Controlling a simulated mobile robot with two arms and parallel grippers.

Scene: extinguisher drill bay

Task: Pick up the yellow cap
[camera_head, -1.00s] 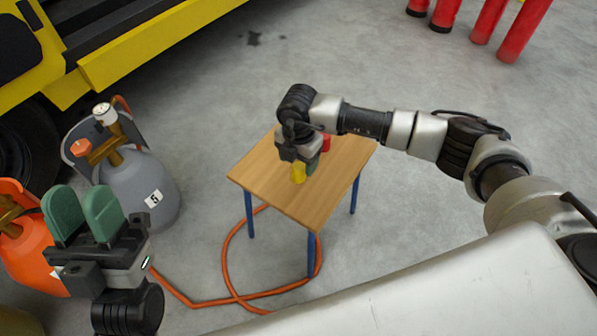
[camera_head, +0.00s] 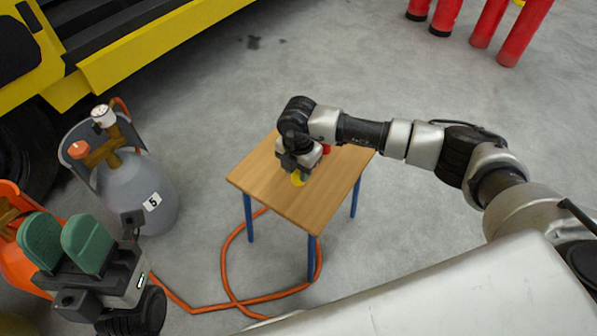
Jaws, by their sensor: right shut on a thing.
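The yellow cap (camera_head: 298,180) is over the small wooden table (camera_head: 318,207), partly hidden under my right gripper (camera_head: 297,174). My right gripper points down and is shut on the yellow cap; its fingertips are mostly hidden by its own body. I cannot tell whether the cap touches the tabletop. A red piece (camera_head: 326,150) shows just behind the gripper on the table. My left gripper (camera_head: 64,243) is at the lower left, far from the table, its two green finger pads apart with nothing between them.
A grey gas cylinder (camera_head: 140,190) marked 5 and an orange cylinder (camera_head: 12,256) stand at left near my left gripper. An orange hose (camera_head: 227,272) loops on the floor around the table legs. Red cylinders (camera_head: 488,22) stand at top right. A yellow vehicle (camera_head: 140,45) is at upper left.

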